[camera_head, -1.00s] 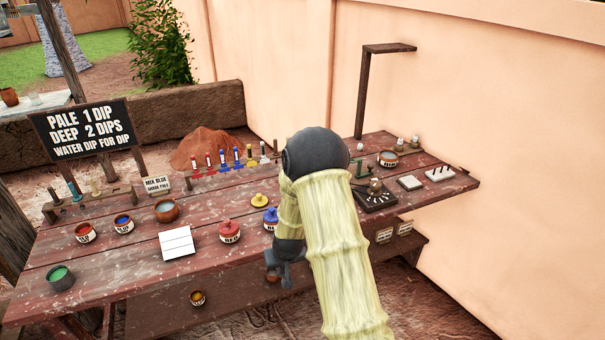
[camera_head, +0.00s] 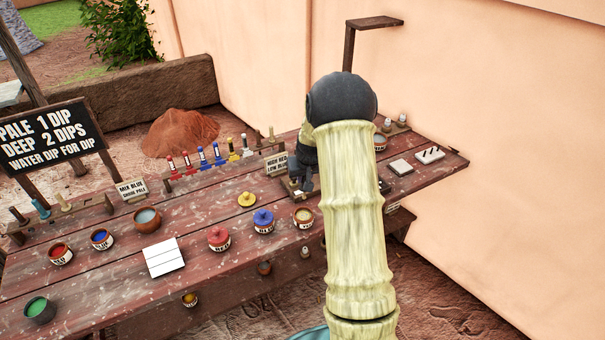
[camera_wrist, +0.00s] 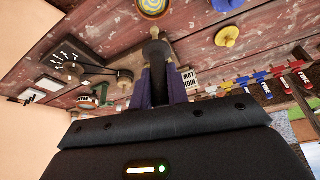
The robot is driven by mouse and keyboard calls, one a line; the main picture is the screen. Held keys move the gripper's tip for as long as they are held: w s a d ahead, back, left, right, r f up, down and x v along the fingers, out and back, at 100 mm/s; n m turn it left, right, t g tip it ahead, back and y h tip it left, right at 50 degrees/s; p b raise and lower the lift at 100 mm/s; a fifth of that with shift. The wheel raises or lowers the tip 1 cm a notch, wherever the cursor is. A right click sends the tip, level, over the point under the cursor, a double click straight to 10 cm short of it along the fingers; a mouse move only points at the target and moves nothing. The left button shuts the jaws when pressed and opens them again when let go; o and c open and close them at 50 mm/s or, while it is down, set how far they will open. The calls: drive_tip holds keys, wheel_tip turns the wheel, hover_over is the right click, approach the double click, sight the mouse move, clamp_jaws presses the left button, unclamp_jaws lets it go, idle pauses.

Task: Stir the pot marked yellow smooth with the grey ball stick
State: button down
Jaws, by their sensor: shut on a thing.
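The pot with yellow-cream contents (camera_head: 303,218) stands open at the table's front, right of the blue-lidded pot; its yellow inside shows at the top of the wrist view (camera_wrist: 154,5). A yellow lid (camera_head: 247,199) lies on the table behind it and also shows in the wrist view (camera_wrist: 227,37). In the wrist view my gripper (camera_wrist: 160,88) is shut on a dark stick with a rounded greyish knob (camera_wrist: 155,48), which points towards the yellow pot. The knob appears apart from the pot. In the head view my arm mostly hides the gripper and stick.
A blue-lidded pot (camera_head: 263,221) and a red-lidded pot (camera_head: 219,239) stand close left of the yellow pot. A white tile (camera_head: 164,257) lies further left. Upright coloured sticks (camera_head: 203,157) line the back, beside a sign (camera_head: 277,164). The wall borders the right.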

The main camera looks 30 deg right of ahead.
drive_tip(key=shift+s+a+r, duration=0.1)
drive_tip(key=shift+s+a, duration=0.1)
drive_tip(key=shift+s, duration=0.2)
drive_tip(key=shift+a+f, duration=0.2)
drive_tip(key=shift+w+a+f+b, duration=0.1)
drive_tip(key=shift+f+b, duration=0.25)
drive_tip(key=f, duration=0.1)
drive_tip(key=f+b, duration=0.2)
drive_tip(key=f, duration=0.1)
drive_tip(key=shift+d, duration=0.3)
drive_tip(key=shift+f+b, duration=0.25)
drive_tip(key=shift+b, duration=0.15)
drive_tip(key=shift+f+b, duration=1.5)
drive_tip(key=shift+f, duration=0.4)
drive_tip(key=shift+a, duration=0.1)
